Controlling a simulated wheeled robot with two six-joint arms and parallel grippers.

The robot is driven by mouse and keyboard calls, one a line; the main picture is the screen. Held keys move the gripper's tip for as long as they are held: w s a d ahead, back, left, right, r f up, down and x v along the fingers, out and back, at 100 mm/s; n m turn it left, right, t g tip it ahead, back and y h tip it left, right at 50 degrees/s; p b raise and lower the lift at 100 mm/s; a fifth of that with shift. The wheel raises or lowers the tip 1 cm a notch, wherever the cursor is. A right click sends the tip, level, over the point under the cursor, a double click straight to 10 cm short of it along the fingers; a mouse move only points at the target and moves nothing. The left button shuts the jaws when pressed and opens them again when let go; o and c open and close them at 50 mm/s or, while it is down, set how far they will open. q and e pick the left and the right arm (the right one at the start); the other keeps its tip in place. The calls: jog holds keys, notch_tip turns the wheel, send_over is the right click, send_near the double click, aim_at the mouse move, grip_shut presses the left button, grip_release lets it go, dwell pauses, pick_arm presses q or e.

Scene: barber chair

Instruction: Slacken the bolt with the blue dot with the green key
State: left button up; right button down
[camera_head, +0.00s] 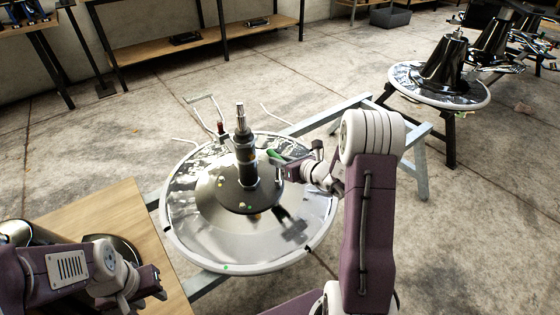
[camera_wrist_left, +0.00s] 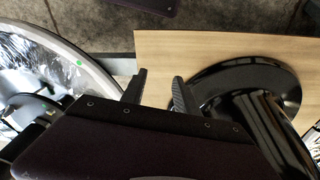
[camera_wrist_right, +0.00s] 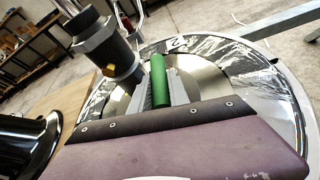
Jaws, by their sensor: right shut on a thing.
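The round chair base (camera_head: 185,240) lies with its dark column (camera_head: 246,160) upright in the middle. Small yellowish bolts (camera_head: 248,207) show on the dark flange around the column; I cannot make out a blue dot on any. My right gripper (camera_head: 284,160) is shut on the green key (camera_wrist_right: 159,80), right of the column. The key's tip also shows in the head view (camera_head: 273,154); whether it touches a bolt is unclear. A brass-coloured piece (camera_wrist_right: 109,70) shows by the column in the right wrist view. My left gripper (camera_wrist_left: 156,92) is open and empty, near the wooden table's edge.
The wooden table (camera_head: 105,212) stands at left, with a glossy black cone-shaped part (camera_wrist_left: 220,92) on it. Grey trestle beams (camera_head: 325,117) run under the base. A similar base (camera_head: 440,85) stands at the back right. Shelves line the back wall. The floor between is open.

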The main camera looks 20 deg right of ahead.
dwell(0.4)
jog(key=shift+r+p, duration=0.1)
jog(key=shift+p, duration=0.2)
jog(key=shift+w+d+n+g+y+p, duration=0.15)
jog(key=shift+n+g+y+p, duration=0.45)
jog(key=shift+n+y+p, duration=0.75)
jog(key=shift+d+n+g+y+p, duration=0.1)
jog(key=shift+n+g+y+p, duration=0.3)
jog(key=shift+n+y+p, duration=0.2)
jog(key=shift+n+g+y, duration=0.3)
jog(key=shift+n+y, duration=0.05)
jog(key=shift+y, duration=0.1)
jog(key=shift+f, duration=0.2)
